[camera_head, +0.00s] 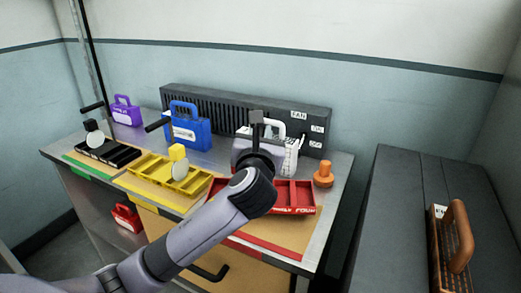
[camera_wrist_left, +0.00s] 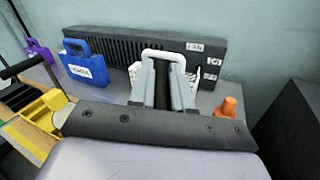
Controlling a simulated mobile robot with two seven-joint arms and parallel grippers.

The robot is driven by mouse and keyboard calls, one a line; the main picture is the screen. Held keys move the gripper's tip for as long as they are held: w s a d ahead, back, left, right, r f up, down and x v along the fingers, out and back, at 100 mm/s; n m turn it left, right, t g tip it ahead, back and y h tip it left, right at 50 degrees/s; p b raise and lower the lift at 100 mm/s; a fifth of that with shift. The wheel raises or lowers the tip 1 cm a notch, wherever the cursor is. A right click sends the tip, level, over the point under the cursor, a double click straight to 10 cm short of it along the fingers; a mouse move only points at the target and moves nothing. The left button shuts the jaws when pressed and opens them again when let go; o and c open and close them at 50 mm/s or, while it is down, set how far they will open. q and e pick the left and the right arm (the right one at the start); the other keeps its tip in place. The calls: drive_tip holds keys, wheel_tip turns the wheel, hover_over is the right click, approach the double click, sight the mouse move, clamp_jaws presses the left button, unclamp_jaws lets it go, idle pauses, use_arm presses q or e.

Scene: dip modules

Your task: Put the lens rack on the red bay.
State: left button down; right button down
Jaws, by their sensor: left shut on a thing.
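A white rack with a pale looped handle (camera_head: 290,155), which I take as the lens rack, is at the right part of the bench, partly hidden behind my gripper. It also shows in the left wrist view (camera_wrist_left: 178,68). My left gripper (camera_head: 257,130) is shut on it; the fingers (camera_wrist_left: 162,90) reach to its handle. The red bay (camera_head: 304,192) is a divided red tray with white lettering, near the bench's front right, partly covered by my arm. The rack's underside is hidden, so I cannot tell whether it touches anything. My right gripper is not in view.
A blue case (camera_head: 187,130), a purple case (camera_head: 126,112), a yellow tray (camera_head: 160,178), a black tray (camera_head: 95,152) and an orange knob (camera_head: 323,174) stand on the bench. A dark finned unit (camera_head: 230,110) lines the back. A brown rack (camera_head: 440,245) lies on the right surface.

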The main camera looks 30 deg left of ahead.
use_arm(q)
wheel_tip(320, 180, down, 3)
drive_tip(key=shift+f, duration=0.15)
drive_tip(key=c, duration=1.1)
unclamp_jaws()
drive_tip(key=shift+f, duration=0.2)
drive_tip(key=shift+o, duration=0.2)
drive_tip(key=shift+r, duration=0.15)
drive_tip(key=v, duration=1.2)
